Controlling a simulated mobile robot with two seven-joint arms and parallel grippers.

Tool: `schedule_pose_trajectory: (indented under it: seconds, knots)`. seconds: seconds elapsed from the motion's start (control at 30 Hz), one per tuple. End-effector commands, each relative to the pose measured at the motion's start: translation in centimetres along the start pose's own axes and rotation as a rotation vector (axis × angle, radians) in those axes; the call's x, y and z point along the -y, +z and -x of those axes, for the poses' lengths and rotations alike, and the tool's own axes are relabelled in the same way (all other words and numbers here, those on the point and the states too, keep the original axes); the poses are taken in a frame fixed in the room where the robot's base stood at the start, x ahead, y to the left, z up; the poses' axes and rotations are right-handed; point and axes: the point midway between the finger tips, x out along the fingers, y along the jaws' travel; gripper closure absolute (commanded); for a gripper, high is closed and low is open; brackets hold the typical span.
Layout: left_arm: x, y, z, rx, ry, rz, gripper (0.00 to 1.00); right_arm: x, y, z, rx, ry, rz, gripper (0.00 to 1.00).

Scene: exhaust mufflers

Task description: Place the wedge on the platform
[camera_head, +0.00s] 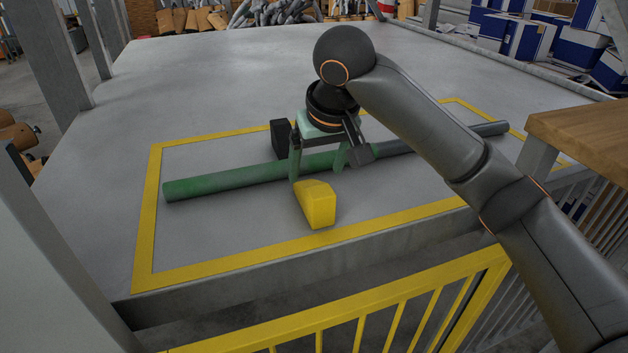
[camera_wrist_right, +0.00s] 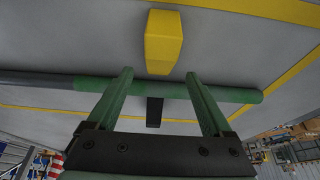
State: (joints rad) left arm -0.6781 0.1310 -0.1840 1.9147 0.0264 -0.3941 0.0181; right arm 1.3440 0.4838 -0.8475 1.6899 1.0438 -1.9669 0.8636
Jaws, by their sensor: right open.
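A yellow wedge (camera_head: 317,206) rests on the grey platform (camera_head: 215,225), at the near side of a long green and grey pipe (camera_head: 225,180). A black wedge (camera_head: 279,138) stands at the pipe's far side. My right gripper (camera_head: 318,170) is open over the pipe, its green fingers spread, close behind the yellow wedge. In the right wrist view, the yellow wedge (camera_wrist_right: 163,45) lies beyond the gap between the fingertips (camera_wrist_right: 158,75), and nothing is held. My left gripper is out of view.
A yellow painted outline (camera_head: 145,220) surrounds the pipe and wedges. A yellow railing (camera_head: 370,310) runs along the near side, below the platform edge. A wooden tabletop (camera_head: 585,135) stands at right, with blue and white boxes (camera_head: 530,38) behind. The platform's far half is clear.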

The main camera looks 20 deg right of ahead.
Motion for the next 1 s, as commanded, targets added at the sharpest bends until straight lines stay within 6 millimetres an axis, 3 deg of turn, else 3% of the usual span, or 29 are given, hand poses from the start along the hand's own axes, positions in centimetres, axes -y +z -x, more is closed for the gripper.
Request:
schedule_pose_trajectory:
  seconds: [0.1, 0.33, 1.0]
  knots:
    - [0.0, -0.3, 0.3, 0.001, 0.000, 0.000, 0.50, 0.0, -0.2, 2.8, -0.004, 0.000, 0.000, 0.15]
    - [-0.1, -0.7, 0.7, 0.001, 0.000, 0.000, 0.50, 0.0, -0.1, 5.7, -0.001, 0.001, 0.001, 0.15]
    - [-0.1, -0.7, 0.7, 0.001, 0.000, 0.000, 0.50, 0.0, 0.0, 6.0, 0.001, 0.000, -0.001, 0.15]
